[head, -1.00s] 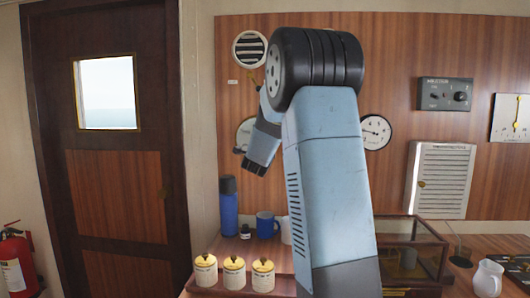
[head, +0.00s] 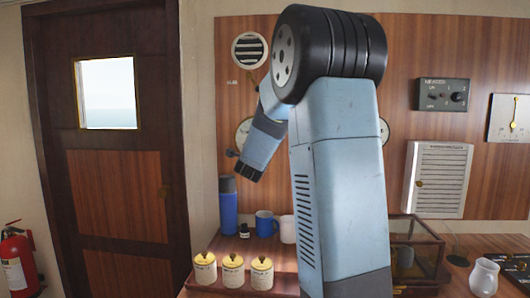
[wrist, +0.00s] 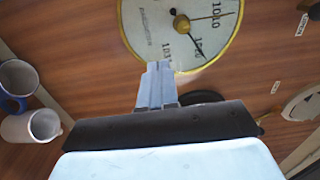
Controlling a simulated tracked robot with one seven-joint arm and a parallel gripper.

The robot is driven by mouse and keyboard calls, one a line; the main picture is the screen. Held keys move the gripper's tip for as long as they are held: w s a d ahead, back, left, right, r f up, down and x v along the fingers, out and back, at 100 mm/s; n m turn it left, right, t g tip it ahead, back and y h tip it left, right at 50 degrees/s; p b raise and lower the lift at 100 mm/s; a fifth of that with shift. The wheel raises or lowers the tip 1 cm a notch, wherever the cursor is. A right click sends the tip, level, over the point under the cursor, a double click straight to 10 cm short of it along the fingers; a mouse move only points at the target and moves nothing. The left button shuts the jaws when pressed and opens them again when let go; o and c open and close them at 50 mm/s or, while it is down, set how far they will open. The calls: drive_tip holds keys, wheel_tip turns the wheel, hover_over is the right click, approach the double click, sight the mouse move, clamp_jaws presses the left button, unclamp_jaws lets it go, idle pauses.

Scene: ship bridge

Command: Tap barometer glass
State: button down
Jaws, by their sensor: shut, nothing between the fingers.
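The barometer (wrist: 186,25) is a round cream dial with a gold rim, a dark hand and a brass hand; the wrist view shows it cut off at the top edge. My gripper (wrist: 160,68) is shut and empty, its fingertips overlapping the dial's lower rim in that view. I cannot tell whether they touch the glass. In the head view a round dial (head: 242,130) on the wood panel, probably the barometer, is partly hidden behind my arm.
A round vent (head: 250,50) sits above the dial. Below stand a blue flask (head: 228,207), a blue mug (head: 266,224) and several lidded pots (head: 233,272). A glass case (head: 422,245) and a white jug (head: 484,278) are at right. A white louvred box (head: 440,180) hangs on the panel.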

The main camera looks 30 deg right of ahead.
drive_tip(key=v, duration=0.7)
drive_tip(key=shift+s, duration=0.3)
idle(0.4)
drive_tip(key=s+a+f+n+g+y, duration=0.2)
drive_tip(key=s+a+n+g+y, duration=0.1)
drive_tip(key=s+a+n+y, duration=0.95)
drive_tip(key=s+a+f+n+g, duration=0.1)
drive_tip(key=s+f+n+g, duration=0.1)
drive_tip(key=s+n, duration=0.2)
drive_tip(key=s+a+f+n+g+h, duration=0.1)
drive_tip(key=s+n, duration=0.3)
drive_tip(key=s, duration=0.7)
drive_tip(key=s+a+f+n+g+h, duration=0.1)
drive_tip(key=s+a+f+n+g, duration=0.1)
drive_tip(key=s, duration=0.6)
drive_tip(key=shift+f+n+g, duration=0.7)
drive_tip(key=shift+f+n, duration=0.3)
drive_tip(key=shift+n, duration=0.15)
